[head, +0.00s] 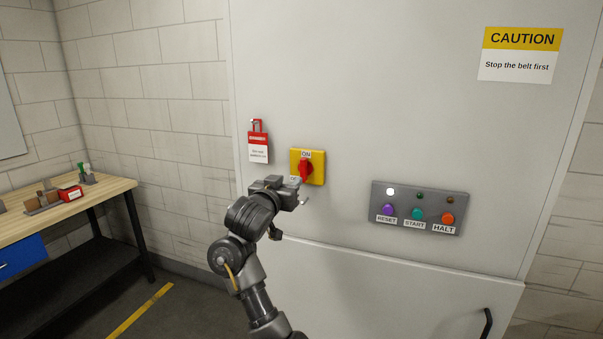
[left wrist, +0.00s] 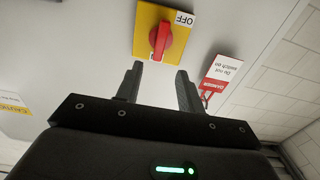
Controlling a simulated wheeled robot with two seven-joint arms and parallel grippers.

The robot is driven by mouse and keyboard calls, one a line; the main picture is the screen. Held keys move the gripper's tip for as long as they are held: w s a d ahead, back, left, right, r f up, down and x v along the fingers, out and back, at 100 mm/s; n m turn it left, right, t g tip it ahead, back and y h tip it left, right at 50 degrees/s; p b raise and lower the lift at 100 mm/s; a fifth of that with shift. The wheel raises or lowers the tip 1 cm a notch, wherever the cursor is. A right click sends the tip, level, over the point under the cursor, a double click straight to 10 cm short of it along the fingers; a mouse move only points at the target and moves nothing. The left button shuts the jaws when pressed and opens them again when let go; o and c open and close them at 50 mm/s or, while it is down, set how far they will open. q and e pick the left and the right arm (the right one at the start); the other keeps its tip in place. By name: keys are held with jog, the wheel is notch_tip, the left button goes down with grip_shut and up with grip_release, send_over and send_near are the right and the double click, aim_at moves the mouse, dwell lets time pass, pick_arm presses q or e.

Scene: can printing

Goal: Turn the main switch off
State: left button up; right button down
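The main switch is a yellow plate (head: 318,171) with a red knob (head: 305,171) on the pale cabinet front. The knob stands about upright, in line with the ON label above it. The OFF label at the plate's lower left is partly hidden by my gripper. In the left wrist view the switch plate (left wrist: 143,38) appears upside down, with the OFF label (left wrist: 184,18) readable and the knob (left wrist: 160,42) just beyond my fingertips. My left gripper (left wrist: 159,68) is open and empty, its fingers apart, just below the knob. My right gripper is out of view.
A red and white danger tag (head: 258,149) hangs left of the switch. A button panel (head: 420,187) with RESET, START and HALT buttons is to the right, its white lamp lit. A caution sign (head: 520,55) is above. A workbench (head: 105,188) stands at left.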

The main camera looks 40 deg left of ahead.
aim_at(302, 169)
pick_arm(q)
jog(key=p+x, duration=0.1)
jog(key=x, duration=0.8)
jog(key=shift+w+p, duration=0.3)
jog(key=shift+p, duration=0.05)
jog(key=shift+w+a+f, duration=0.1)
jog(key=shift+w+a, duration=0.1)
jog(key=shift+w, duration=0.1)
grip_shut()
